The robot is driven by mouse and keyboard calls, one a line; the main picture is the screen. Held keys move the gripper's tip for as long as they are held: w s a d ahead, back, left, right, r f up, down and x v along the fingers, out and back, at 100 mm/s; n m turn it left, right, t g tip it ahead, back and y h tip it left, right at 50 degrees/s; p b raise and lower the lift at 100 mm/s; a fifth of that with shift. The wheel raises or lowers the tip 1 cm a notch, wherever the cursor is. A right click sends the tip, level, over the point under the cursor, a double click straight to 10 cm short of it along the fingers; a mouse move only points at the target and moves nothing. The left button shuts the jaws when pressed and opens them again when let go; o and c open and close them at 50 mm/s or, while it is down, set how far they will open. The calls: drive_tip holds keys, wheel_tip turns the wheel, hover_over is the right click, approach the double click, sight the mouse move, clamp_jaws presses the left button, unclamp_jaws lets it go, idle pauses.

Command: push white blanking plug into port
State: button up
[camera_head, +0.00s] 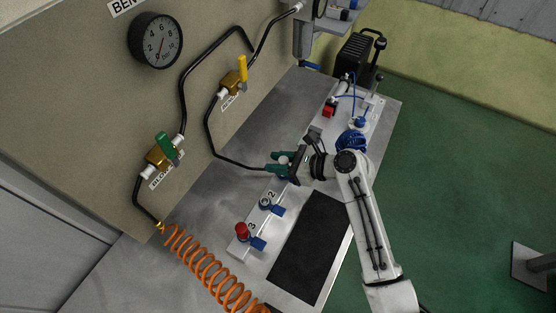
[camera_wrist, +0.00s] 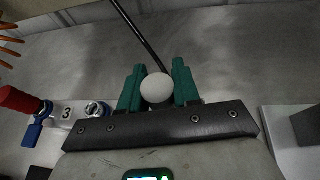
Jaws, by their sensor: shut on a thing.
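My gripper (camera_head: 279,163) has green fingers that are shut on the white blanking plug (camera_wrist: 156,88). In the wrist view the plug's round white end shows between the two fingers (camera_wrist: 157,84). In the head view the plug is small and mostly hidden by the fingers. An open metal port (camera_head: 265,203) sits beside the number 2 on the pale manifold strip, and it also shows in the wrist view (camera_wrist: 97,109). My gripper is above and beyond this port along the strip. Whether a port lies under the plug is hidden.
A red plug (camera_head: 242,230) stands at position 3, with blue levers (camera_head: 258,243) beside the ports. A black mat (camera_head: 308,248) lies in front. An orange coiled hose (camera_head: 205,275) is at the left. A black hose (camera_head: 222,157) runs close to my fingers.

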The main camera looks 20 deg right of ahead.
drive_tip(key=shift+f, duration=0.25)
drive_tip(key=o, duration=1.1)
drive_tip(key=b+v, duration=0.1)
drive_tip(key=v, duration=0.9)
drive_tip(key=shift+s+d+r, duration=0.15)
drive_tip(key=shift+s+d, duration=0.1)
drive_tip(key=shift+d, duration=0.05)
